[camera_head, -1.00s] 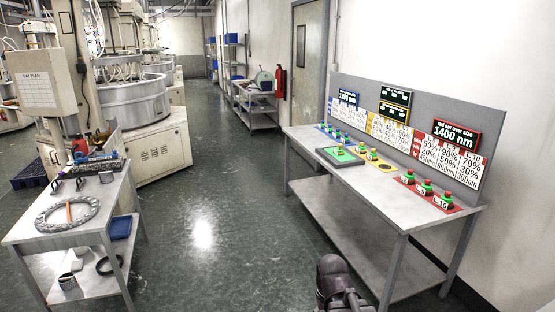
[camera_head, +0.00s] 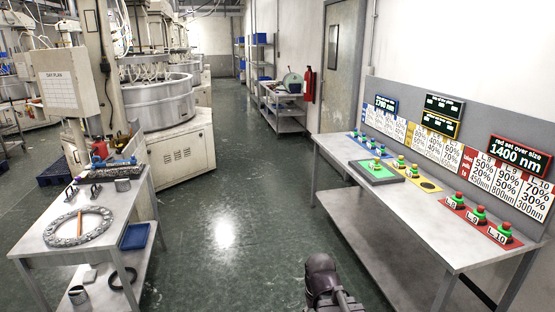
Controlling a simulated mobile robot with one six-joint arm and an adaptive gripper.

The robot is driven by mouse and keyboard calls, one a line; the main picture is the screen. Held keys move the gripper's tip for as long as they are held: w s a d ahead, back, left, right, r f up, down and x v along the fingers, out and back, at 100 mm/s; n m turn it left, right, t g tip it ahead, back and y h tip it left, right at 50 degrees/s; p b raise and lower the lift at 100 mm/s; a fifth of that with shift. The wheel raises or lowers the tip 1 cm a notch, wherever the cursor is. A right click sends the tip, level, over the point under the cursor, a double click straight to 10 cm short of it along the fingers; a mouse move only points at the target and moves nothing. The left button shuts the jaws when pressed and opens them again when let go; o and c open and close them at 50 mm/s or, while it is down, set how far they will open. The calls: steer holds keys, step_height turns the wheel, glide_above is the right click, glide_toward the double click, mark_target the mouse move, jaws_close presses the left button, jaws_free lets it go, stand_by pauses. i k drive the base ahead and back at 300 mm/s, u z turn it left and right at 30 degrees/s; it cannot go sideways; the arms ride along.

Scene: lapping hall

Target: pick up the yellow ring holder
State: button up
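Small yellow ring holders with green tops stand on a yellow strip (camera_head: 424,181) on the right table; I see a farther one (camera_head: 400,162) and a nearer one (camera_head: 412,171). Another small holder (camera_head: 375,165) with some yellow stands on a grey tray with a green inset (camera_head: 366,173), left of the strip. I cannot tell its exact colours. A dark round spot (camera_head: 428,185) shows on the strip's near part, with nothing on it. A dark part of my arm shows at the bottom centre, well short of these holders. My gripper's fingers do not show.
The right table (camera_head: 395,205) also bears red-based holders on a red strip (camera_head: 480,222) and others on a blue strip (camera_head: 362,146). A grey sign panel (camera_head: 470,118) stands behind. The left table (camera_head: 110,213) holds a large ring (camera_head: 58,236). Open floor (camera_head: 225,200) lies between the tables.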

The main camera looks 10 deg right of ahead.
mark_target(376, 166)
steer(key=z, duration=0.05)
steer(key=i, duration=1.5)
steer(key=z, duration=0.45)
steer(key=i, duration=0.75)
steer(key=z, duration=1.15)
steer(key=i, duration=1.05)
steer(key=z, duration=0.55)
